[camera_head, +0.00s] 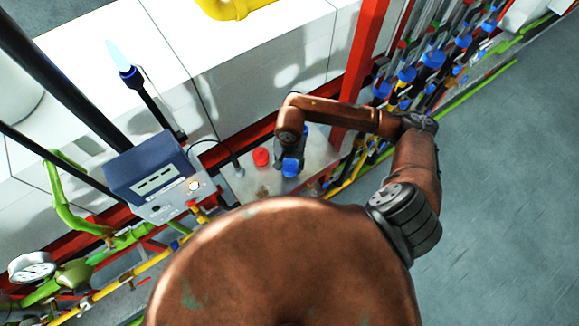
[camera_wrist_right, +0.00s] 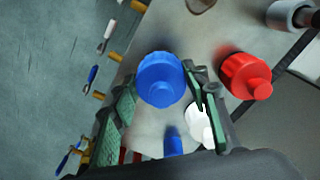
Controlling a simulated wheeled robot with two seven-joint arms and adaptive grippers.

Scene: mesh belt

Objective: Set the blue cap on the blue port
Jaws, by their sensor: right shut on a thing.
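The blue cap (camera_head: 291,168) is between the fingers of my right gripper (camera_head: 291,160), over a pale metal panel (camera_head: 318,160). In the right wrist view the blue cap (camera_wrist_right: 160,80) sits between the green-padded fingers of the same gripper (camera_wrist_right: 165,100), which is shut on it. A smaller blue piece (camera_wrist_right: 172,140) shows below the cap in that view; I cannot tell whether it is the blue port. The blue port is not clearly visible in the head view. My left gripper is not in view.
A red cap-shaped part (camera_head: 261,157) stands on the panel, left of my right gripper. A blue-grey control box (camera_head: 150,172) is farther left. A red post (camera_head: 362,65) rises close behind my right arm. Many pipes and blue-handled valves (camera_head: 433,59) line the right side.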

